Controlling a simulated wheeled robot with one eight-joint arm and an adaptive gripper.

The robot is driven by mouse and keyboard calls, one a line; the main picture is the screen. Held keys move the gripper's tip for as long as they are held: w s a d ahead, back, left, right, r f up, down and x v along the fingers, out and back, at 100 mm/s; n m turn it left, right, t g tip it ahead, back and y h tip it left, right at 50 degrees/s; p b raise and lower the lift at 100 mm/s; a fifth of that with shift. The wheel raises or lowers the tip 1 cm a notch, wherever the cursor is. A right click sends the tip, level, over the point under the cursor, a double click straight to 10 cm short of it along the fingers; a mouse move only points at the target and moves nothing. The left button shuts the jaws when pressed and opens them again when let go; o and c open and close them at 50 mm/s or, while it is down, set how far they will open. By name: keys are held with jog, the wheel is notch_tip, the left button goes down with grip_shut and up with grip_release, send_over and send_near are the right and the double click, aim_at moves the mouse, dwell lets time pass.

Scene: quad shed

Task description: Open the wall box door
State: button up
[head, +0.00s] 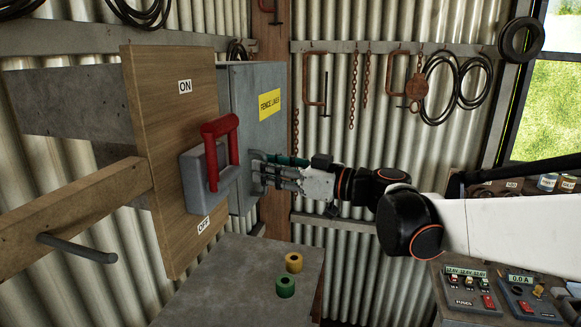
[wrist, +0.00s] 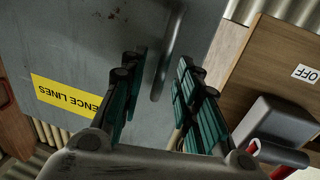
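The grey wall box (head: 257,88) hangs behind the wooden switch board in the head view, and its door appears shut. The door carries a yellow "FENCE LINES" label (head: 269,104), which also shows upside down in the wrist view (wrist: 66,99). In the wrist view the grey bar handle (wrist: 169,52) stands out from the door. My gripper (head: 257,170) is at the lower part of the door. Its fingers (wrist: 160,72) are spread, one on each side of the handle, with gaps visible.
A wooden board (head: 160,110) with a red lever (head: 221,140) on a grey switch stands close left of the box. Below is a grey bench top (head: 240,300) with a yellow roll (head: 294,262) and a green roll (head: 285,287). Chains and clamps hang on the back wall.

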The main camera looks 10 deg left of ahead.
grip_shut()
jog(key=shift+d, duration=0.1)
